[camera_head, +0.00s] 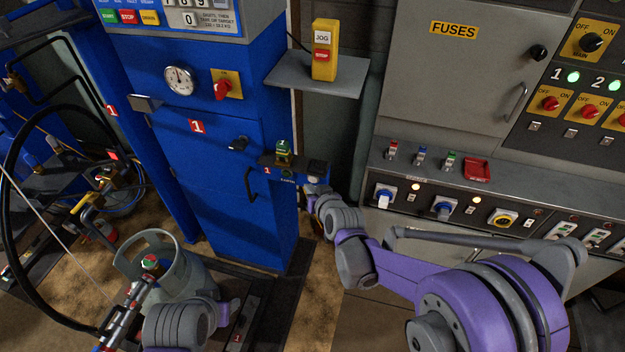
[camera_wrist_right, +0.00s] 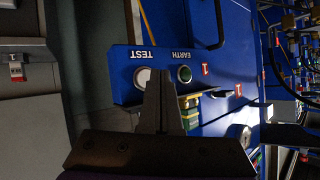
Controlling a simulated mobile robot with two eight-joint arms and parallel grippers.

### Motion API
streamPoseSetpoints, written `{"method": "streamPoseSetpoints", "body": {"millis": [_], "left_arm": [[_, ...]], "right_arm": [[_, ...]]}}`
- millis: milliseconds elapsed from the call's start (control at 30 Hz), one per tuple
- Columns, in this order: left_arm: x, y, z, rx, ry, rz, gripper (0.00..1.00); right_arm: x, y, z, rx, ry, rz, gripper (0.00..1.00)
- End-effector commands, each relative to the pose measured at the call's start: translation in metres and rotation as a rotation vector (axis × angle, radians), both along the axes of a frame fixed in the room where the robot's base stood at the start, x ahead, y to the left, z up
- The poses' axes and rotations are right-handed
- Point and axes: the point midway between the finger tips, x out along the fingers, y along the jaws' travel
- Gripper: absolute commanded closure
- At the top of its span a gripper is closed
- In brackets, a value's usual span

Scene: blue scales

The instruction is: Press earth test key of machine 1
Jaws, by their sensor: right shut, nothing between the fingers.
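Machine 1 is a blue cabinet (camera_head: 215,190) with a red "1" plate. A small blue box at its right edge (camera_head: 318,168) carries the earth test key. In the right wrist view this box (camera_wrist_right: 122,85) reads "EARTH" and "TEST" upside down. It bears a round white key (camera_wrist_right: 142,77) and a green round lamp (camera_wrist_right: 184,74). My right gripper (camera_wrist_right: 159,74) is shut and empty, its tips over the box face beside the key, partly covering it; contact cannot be told. It shows at the box in the head view (camera_head: 311,188). My left wrist is at the bottom; its fingers are unclear.
A brass valve (camera_head: 283,152) sits just left of the box. A shelf (camera_head: 318,80) with a yellow jog/stop pendant (camera_head: 325,50) projects above. A grey fuse cabinet (camera_head: 450,75) stands right. A gas cylinder (camera_head: 165,265) stands on the scale at lower left.

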Motion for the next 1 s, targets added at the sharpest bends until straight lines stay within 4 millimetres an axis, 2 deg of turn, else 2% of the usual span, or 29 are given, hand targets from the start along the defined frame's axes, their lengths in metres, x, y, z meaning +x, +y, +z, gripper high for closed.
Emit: {"method": "streamPoseSetpoints", "body": {"millis": [733,1000], "left_arm": [[0.0,0.0,0.0,0.0,0.0,0.0,0.5],[-0.0002,0.0,-0.0007,0.0,0.0,0.0,0.5]], "right_arm": [[0.0,0.0,0.0,0.0,0.0,0.0,1.0],[0.0068,-0.0025,-0.0003,0.0,0.0,-0.001,1.0]]}}
